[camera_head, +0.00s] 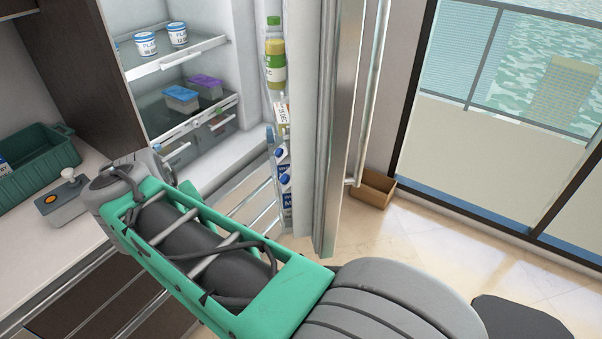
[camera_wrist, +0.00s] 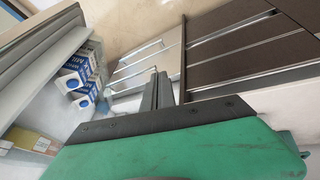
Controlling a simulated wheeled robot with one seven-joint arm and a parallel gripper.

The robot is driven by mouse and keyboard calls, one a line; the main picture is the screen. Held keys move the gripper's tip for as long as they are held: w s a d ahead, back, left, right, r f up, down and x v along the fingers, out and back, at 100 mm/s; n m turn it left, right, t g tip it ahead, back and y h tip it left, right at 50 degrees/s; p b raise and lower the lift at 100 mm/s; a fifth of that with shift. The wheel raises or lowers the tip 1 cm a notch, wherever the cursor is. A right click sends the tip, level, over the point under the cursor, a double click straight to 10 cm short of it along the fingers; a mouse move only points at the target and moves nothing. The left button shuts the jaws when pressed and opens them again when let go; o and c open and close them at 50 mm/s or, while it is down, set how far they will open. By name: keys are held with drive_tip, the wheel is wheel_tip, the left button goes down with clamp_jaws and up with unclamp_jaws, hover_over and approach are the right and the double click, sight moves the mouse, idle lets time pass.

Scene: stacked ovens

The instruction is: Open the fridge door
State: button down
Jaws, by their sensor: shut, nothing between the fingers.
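The fridge door (camera_head: 341,110) stands wide open in the head view, swung out to the right of the fridge interior (camera_head: 215,150). Its long metal handle (camera_head: 372,90) is on the outer side. Bottles and milk cartons (camera_head: 284,175) sit in the door's inner shelves; the cartons also show in the wrist view (camera_wrist: 78,75). My gripper (camera_wrist: 158,88) is shut and empty in the wrist view, to the right of the cartons and apart from the handle. In the head view my arm reaches in front of the opening, and the gripper is mostly hidden behind it.
A green crate (camera_head: 38,165) and a small grey device (camera_head: 62,200) stand on the counter at left. Drawers (camera_wrist: 235,45) fill the right of the wrist view. A brown box (camera_head: 372,188) lies on the floor near the window. The floor right of the door is largely clear.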

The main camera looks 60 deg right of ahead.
drive_tip(key=s+d+r+m+g+h, duration=0.2)
drive_tip(key=s+d+r+m, duration=0.2)
drive_tip(key=s+d, duration=0.35)
drive_tip(key=s+d+r+m+g+h, duration=0.1)
drive_tip(key=s+d+r+m+g, duration=0.25)
drive_tip(key=s+d, duration=0.35)
approach(321, 186)
drive_tip(key=shift+n+t, duration=0.25)
drive_tip(key=shift+t, duration=0.2)
drive_tip(key=f, duration=0.1)
drive_tip(key=w+f, duration=0.2)
drive_tip(key=f, duration=0.1)
drive_tip(key=shift+d, duration=0.35)
drive_tip(key=shift+s+d+p, duration=0.4)
drive_tip(key=shift+s+d, duration=0.45)
drive_tip(key=shift+s, duration=0.3)
drive_tip(key=shift+s+d, duration=0.35)
drive_tip(key=shift+s, duration=0.05)
drive_tip(key=shift+s, duration=0.1)
